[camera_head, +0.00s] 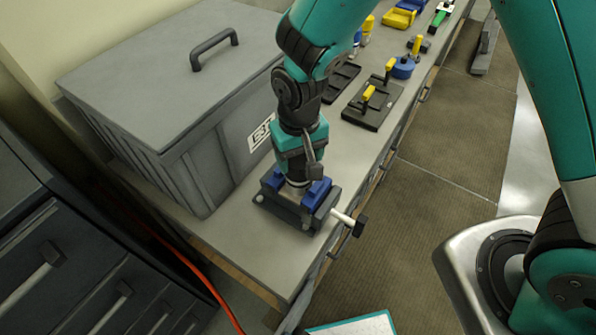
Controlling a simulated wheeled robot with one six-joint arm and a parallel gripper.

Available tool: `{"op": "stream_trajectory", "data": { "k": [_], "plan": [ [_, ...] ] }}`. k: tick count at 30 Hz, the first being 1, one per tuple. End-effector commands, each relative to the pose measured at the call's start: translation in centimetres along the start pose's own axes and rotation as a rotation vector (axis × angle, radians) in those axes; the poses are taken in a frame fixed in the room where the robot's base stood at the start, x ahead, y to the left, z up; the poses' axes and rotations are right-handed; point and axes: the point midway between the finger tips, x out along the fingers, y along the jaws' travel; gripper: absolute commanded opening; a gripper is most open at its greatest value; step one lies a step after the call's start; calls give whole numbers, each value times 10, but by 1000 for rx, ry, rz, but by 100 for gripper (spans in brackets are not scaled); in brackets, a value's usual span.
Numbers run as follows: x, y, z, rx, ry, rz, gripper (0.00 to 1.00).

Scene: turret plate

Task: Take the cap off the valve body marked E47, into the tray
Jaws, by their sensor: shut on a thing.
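My gripper (297,180) points down at a dark vise (288,212) with blue jaws, at the near end of the grey bench. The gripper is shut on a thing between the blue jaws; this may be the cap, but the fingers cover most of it. A bit of grey metal (291,194) shows below the fingers, perhaps the valve body. No E47 marking can be read. A flat black tray (342,80) lies further along the bench, partly behind my arm.
A large lidded grey bin (165,75) stands left of my arm, close to it. The vise's pale handle (343,218) sticks out past the bench edge. Further back are a black plate with yellow-handled pieces (368,116), a blue round part (403,68) and a yellow bin (398,19).

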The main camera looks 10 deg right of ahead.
Motion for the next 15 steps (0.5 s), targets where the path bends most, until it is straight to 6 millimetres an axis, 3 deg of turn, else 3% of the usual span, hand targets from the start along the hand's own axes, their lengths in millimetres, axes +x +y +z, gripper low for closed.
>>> {"op": "stream_trajectory", "data": {
  "k": [15],
  "plan": [
    [-30,0,0,3,1,0,45]
  ]
}}
